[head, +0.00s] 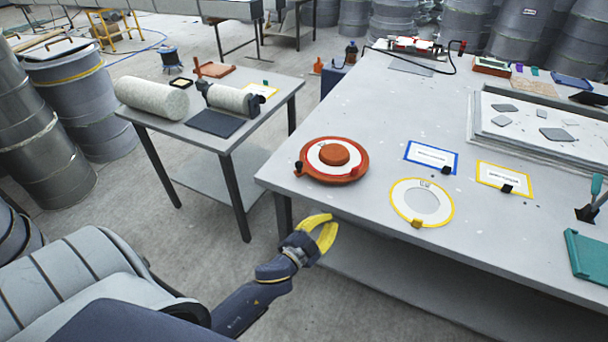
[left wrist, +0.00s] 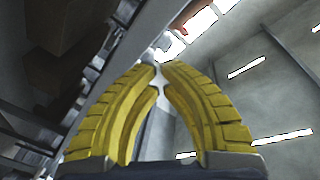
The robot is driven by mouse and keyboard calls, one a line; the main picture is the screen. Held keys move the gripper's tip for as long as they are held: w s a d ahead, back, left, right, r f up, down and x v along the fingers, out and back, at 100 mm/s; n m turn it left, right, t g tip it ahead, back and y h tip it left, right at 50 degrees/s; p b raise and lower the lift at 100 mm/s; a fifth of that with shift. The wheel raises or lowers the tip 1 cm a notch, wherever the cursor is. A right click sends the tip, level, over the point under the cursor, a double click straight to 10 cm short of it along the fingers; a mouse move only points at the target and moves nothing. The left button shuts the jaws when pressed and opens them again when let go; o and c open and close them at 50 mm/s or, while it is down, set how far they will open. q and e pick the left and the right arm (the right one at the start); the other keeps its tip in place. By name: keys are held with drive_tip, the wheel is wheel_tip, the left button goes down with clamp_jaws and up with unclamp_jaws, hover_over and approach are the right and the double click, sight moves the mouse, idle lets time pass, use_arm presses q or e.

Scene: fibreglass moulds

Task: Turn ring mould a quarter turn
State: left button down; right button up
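The ring mould is an orange-red round piece (head: 357,174) with a pale ring face and a raised round orange centre. It lies flat near the left front corner of the large grey table. My right gripper does not show.
On the large table (head: 390,125), a yellow-rimmed pale disc (head: 402,201) lies right of the mould. Blue-edged (head: 431,157) and yellow-edged (head: 504,180) cards lie beyond it. A tray (head: 480,145) is further right. A smaller table (head: 262,120) with white rolls stands left.

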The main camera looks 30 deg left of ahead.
use_arm(q)
drive_tip(key=s+a+r+m+y, duration=0.1)
drive_tip(key=a+r+m+y, duration=0.3)
drive_tip(key=a+y, duration=0.4)
drive_tip(key=x, duration=0.9)
drive_tip(key=shift+f, duration=0.2)
drive_tip(key=shift+w+a, duration=0.65)
drive_tip(key=shift+a, duration=0.15)
drive_tip(key=shift+w+a, duration=0.25)
drive_tip(key=shift+a, duration=0.25)
drive_tip(key=shift+w+a, duration=0.25)
drive_tip(key=shift+a, duration=0.25)
